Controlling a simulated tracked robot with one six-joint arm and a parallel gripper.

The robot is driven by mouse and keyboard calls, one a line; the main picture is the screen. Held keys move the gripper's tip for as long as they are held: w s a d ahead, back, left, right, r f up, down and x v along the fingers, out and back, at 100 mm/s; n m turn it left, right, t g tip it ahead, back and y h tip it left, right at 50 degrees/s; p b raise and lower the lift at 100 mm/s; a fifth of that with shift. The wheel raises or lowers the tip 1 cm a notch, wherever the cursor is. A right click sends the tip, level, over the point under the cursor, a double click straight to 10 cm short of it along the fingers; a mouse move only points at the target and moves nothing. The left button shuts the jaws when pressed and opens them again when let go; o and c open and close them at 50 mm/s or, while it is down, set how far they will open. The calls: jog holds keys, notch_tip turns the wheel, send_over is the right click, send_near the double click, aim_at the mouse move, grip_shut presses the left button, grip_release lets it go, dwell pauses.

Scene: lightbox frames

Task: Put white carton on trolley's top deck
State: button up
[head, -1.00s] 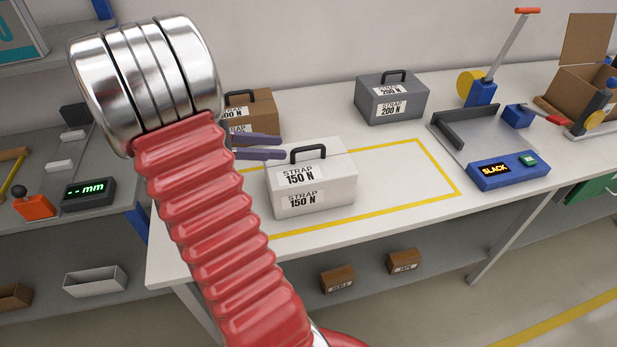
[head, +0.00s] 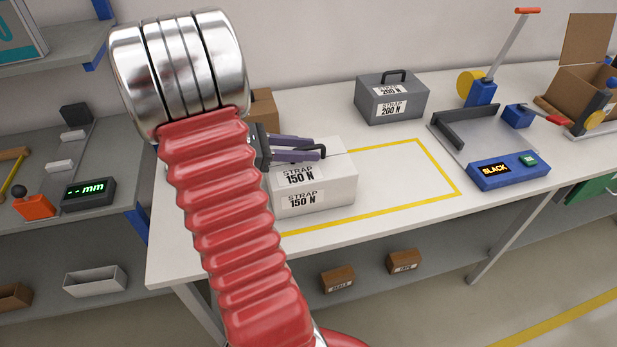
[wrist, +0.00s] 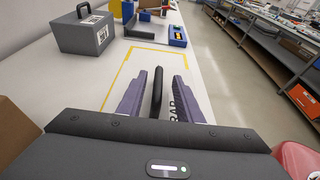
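The white carton (head: 315,187), labelled STRAP 150 N, stands upright on the white table inside the yellow outline. It has a black handle on top. My gripper (head: 305,149) is at the carton's top, reaching in from the left. In the wrist view, the two purple fingers of my gripper (wrist: 157,92) are apart, one on each side of the black handle (wrist: 157,93). A gap shows between the handle and the fingers. Most of the carton is hidden below my gripper in the wrist view. I cannot make out the trolley in these frames.
A grey carton (head: 392,100) stands at the back of the table. A brown carton (head: 264,108) is partly hidden behind my arm. A blue box reading SLACK (head: 508,171) and a metal plate sit to the right. The outlined area right of the white carton is clear.

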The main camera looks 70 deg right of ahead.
aim_at(323, 146)
jog(key=shift+x, duration=2.65)
jog(key=shift+w, duration=0.1)
grip_shut()
jog(key=shift+r, duration=0.1)
